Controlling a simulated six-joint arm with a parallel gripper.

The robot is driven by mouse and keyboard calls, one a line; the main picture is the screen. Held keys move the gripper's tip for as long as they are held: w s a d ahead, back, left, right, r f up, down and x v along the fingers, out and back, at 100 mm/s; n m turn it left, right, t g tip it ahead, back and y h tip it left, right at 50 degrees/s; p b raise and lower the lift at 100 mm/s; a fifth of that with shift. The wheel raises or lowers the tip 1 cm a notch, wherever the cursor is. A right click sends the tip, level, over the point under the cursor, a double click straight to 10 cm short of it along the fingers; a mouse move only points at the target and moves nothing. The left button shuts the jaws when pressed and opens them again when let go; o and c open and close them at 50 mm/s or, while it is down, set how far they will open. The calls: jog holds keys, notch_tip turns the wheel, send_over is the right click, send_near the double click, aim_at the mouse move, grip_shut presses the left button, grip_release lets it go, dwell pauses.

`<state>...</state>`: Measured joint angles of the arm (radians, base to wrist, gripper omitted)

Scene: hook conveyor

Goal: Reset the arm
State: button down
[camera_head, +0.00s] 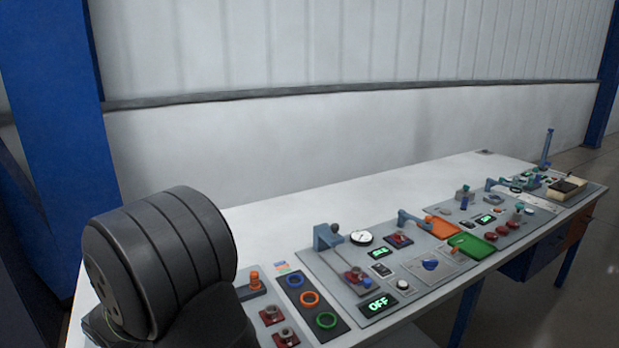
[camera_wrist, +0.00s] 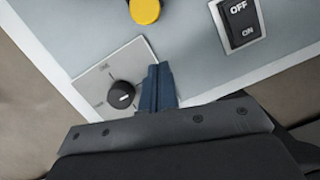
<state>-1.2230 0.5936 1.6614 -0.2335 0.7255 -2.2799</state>
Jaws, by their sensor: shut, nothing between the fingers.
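My gripper (camera_wrist: 158,76) shows in the wrist view, its two dark blue fingers pressed together with nothing between them. The fingers point up over the edge of a grey panel (camera_wrist: 190,45). A black rotary knob (camera_wrist: 121,95) on a light square plate (camera_wrist: 104,74) is just left of the fingertips. I cannot tell whether the fingers touch the panel. In the head view a large dark ribbed cylinder, part of my arm, fills the lower left; my gripper is not visible there.
A yellow button (camera_wrist: 145,11) and a black OFF/ON rocker switch (camera_wrist: 240,22) are beyond my fingers. In the head view a long white table (camera_head: 300,205) carries several control panels with levers, buttons, an orange tray (camera_head: 441,229) and a green tray (camera_head: 472,246). The table's back strip is clear.

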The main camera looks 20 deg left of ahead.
jog(key=shift+w+a, duration=0.5)
jog(key=shift+w, duration=0.35)
jog(key=shift+w+a, duration=0.45)
jog(key=shift+w, duration=0.35)
jog(key=c, duration=0.6)
grip_release()
jog(key=o, duration=0.3)
jog(key=shift+w+a+r+m, duration=0.15)
jog(key=shift+r+m, duration=0.2)
jog(key=shift+m, duration=0.05)
jog(key=o, duration=0.3)
jog(key=r+m, duration=0.2)
jog(key=w+a+r+m, duration=0.1)
jog(key=r+m, duration=0.1)
jog(key=w+r+m, duration=0.1)
jog(key=r+m, duration=0.1)
jog(key=shift+w+a+r+g+h, duration=0.15)
jog(key=shift+a+r+g+h, duration=0.1)
jog(key=shift+a+g+h, duration=0.05)
notch_tip(320, 180, up, 10)
jog(key=w+m+g, duration=0.1)
jog(key=m+g, duration=0.1)
jog(key=m, duration=0.6)
jog(key=shift+h, duration=0.3)
jog(key=f, duration=1)
jog(key=shift+a, duration=0.2)
notch_tip(320, 180, up, 10)
